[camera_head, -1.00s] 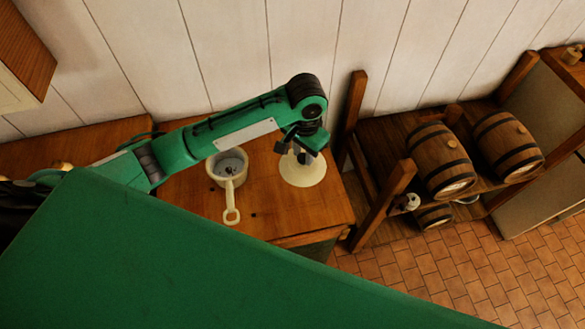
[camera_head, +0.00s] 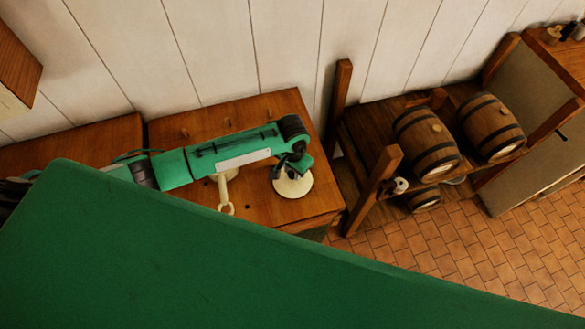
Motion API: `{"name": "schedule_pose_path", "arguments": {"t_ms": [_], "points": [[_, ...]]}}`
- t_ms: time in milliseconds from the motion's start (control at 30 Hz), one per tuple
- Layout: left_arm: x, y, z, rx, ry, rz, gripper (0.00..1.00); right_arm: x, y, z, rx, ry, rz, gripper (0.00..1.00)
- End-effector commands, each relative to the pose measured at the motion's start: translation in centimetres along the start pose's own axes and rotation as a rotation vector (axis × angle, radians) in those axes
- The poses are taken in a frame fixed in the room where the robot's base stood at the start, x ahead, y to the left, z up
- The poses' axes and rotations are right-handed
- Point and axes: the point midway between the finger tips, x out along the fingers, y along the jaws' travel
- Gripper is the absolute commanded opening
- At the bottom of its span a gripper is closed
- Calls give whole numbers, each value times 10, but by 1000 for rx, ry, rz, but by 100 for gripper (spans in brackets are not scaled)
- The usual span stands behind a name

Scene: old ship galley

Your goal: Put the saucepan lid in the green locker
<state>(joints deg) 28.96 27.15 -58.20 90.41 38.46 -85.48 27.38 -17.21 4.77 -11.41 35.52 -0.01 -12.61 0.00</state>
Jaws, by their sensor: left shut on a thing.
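The saucepan lid (camera_head: 297,188) is a cream round disc over the right part of the wooden counter. My left gripper (camera_head: 289,169) is above it, shut on its top and partly hiding it. I cannot tell whether the lid touches the counter. The cream saucepan (camera_head: 225,194) is just left of the lid; my left arm covers most of it, and its ring-ended handle shows. A large flat green surface (camera_head: 200,260) fills the lower foreground; I cannot tell whether it is the green locker. My right gripper is not in view.
The wooden counter (camera_head: 255,215) is bare around the lid. Small pegs stand near its back edge. To its right a wooden rack (camera_head: 375,125) holds barrels (camera_head: 427,144). A white plank wall is behind, and tiled floor (camera_head: 440,240) is clear at lower right.

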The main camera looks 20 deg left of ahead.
Motion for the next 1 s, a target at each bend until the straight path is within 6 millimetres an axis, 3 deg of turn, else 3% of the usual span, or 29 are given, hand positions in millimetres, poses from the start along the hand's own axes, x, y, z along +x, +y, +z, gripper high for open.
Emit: {"name": "schedule_pose_path", "arguments": {"t_ms": [200,233,333,733,1000], "points": [[2,0,0,0,0,1,0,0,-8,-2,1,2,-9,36],[2,0,0,0,0,0,32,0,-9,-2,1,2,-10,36],[2,0,0,0,0,0,50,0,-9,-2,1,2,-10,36],[-6,0,-1,0,2,1,50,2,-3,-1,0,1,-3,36],[-58,0,-1,2,4,1,50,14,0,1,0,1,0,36]]}}
